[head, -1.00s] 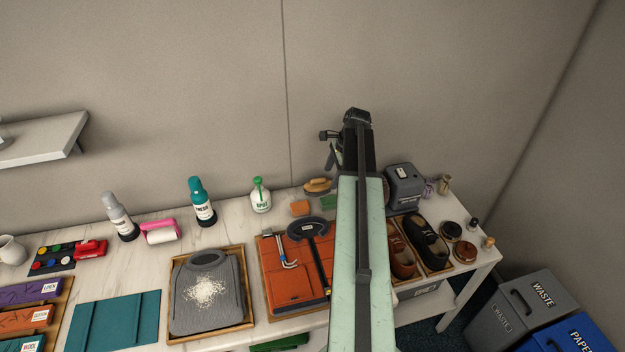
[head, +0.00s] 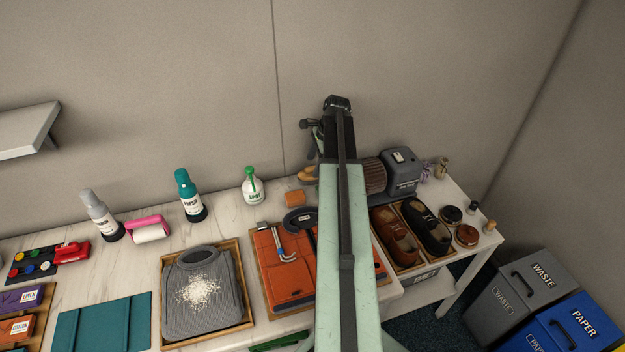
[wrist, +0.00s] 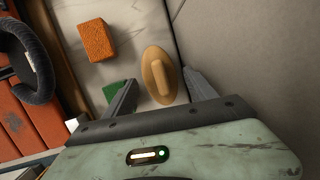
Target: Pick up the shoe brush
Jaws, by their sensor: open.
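The shoe brush is a tan wooden oval with a raised grip along its top. In the wrist view the brush (wrist: 154,78) lies on the pale bench top near the wall, seen between my two jaw fingers. My gripper (wrist: 161,82) is open, with a finger on either side of the brush in the picture; contact cannot be told. In the head view the brush (head: 307,174) shows at the back of the bench, partly hidden by my arm. My gripper (head: 310,137) appears above it there.
An orange block (wrist: 97,41) and a green block (wrist: 115,91) lie close to the brush. The wall (wrist: 235,45) rises just behind it. A grey machine with a brown roller (head: 400,172) stands to the right. A spot bottle (head: 253,186) stands left.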

